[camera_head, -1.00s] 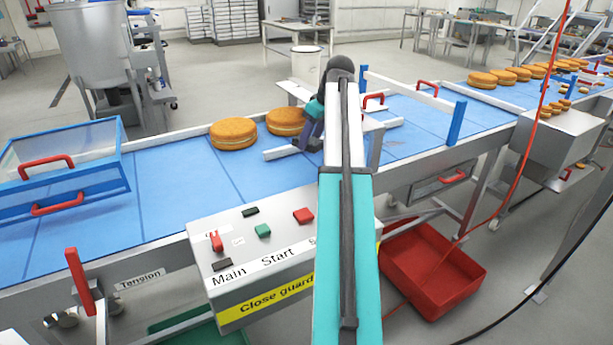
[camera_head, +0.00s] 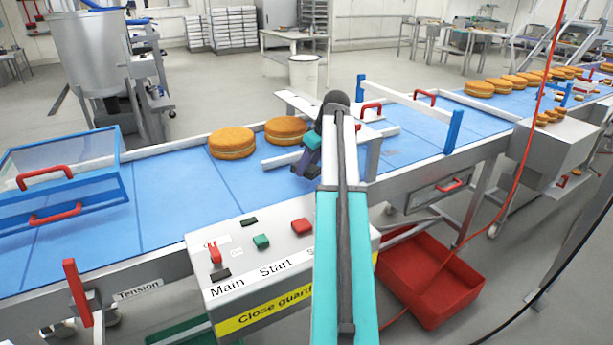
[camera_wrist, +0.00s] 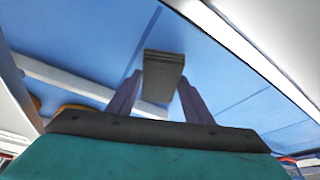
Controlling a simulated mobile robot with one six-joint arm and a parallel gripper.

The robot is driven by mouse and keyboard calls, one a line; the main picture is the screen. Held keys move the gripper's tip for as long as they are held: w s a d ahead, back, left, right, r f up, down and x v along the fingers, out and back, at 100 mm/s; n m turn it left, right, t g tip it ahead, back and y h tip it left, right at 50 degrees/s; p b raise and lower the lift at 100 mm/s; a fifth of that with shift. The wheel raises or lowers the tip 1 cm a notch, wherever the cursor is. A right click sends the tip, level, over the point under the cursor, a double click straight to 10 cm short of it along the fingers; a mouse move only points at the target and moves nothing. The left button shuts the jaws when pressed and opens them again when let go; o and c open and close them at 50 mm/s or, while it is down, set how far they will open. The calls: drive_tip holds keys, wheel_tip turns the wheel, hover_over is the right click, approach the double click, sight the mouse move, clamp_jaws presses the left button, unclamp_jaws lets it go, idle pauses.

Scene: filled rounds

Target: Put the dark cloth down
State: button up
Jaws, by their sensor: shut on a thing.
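The dark cloth (camera_wrist: 163,75) shows in the wrist view as a small dark grey folded block. It sits between the two purple fingers of my gripper (camera_wrist: 160,88), which are shut on it. Blue belt surface (camera_wrist: 85,50) lies behind it; I cannot tell whether the cloth touches it. In the head view my gripper (camera_head: 307,165) is low over the blue conveyor belt (camera_head: 180,183), right of the two near cakes. The cloth cannot be made out there.
Two round cakes (camera_head: 232,143) (camera_head: 286,131) sit at the belt's far side. A pale guide bar (camera_head: 280,159) is beside my gripper. A clear blue-framed guard (camera_head: 60,180) stands left, a control box (camera_head: 270,265) in front. The belt between guard and gripper is clear.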

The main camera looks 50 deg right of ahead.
sight(311, 168)
drive_tip(key=shift+f, duration=1.85)
drive_tip(key=shift+f, duration=0.15)
drive_tip(key=o, duration=0.9)
drive_tip(key=shift+o, duration=0.2)
drive_tip(key=v, duration=1.2)
drive_tip(key=shift+r, duration=0.25)
